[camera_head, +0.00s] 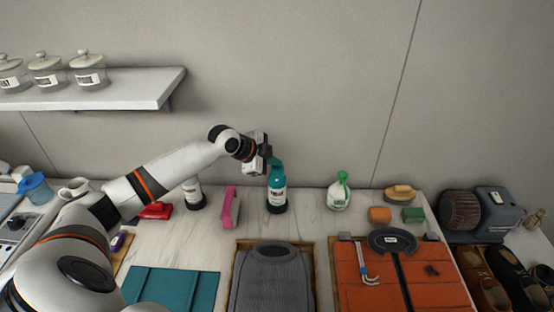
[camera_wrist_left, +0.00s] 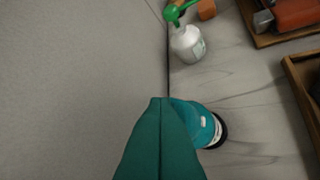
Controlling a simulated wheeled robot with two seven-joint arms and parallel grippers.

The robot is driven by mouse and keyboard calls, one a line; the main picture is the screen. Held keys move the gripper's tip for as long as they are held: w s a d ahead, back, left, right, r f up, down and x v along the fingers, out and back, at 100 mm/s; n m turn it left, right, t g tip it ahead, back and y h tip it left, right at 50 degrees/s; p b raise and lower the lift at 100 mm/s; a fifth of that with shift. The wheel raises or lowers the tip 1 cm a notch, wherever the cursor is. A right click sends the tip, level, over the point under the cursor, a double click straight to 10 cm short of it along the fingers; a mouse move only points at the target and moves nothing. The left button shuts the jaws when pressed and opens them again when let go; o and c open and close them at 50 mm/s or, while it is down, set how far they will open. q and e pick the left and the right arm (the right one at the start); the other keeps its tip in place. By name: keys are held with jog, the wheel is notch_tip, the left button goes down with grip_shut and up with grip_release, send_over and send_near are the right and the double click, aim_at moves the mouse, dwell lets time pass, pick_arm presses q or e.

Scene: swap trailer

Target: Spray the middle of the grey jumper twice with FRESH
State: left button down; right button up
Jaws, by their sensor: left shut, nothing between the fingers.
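The grey jumper (camera_head: 272,280) lies folded in a wooden tray at the front middle. A teal spray bottle (camera_head: 277,196) with a pale label and dark base stands upright behind it. I cannot read FRESH on it. My left gripper (camera_head: 266,160) is shut at the teal bottle's head, with nothing between its fingers; whether it touches the head I cannot tell. In the left wrist view a large teal shape, apparently the head, hides much of the teal bottle's body (camera_wrist_left: 207,128). A white spray bottle (camera_head: 339,196) with a green head stands to the right. My right gripper is not in view.
A pink-handled brush (camera_head: 230,208) and a white bottle (camera_head: 193,194) stand left of the teal bottle. A teal folded cloth (camera_head: 172,290) lies front left. A shelf (camera_head: 150,88) with jars is above left.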

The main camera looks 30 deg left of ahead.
aim_at(273, 167)
pick_arm(q)
jog(key=shift+w+a+r+g+p, duration=0.1)
jog(key=shift+r+g+p, duration=0.2)
jog(key=shift+r+p, duration=1.9)
jog(key=shift+p, duration=0.4)
jog(key=shift+r, duration=0.2)
dwell(0.4)
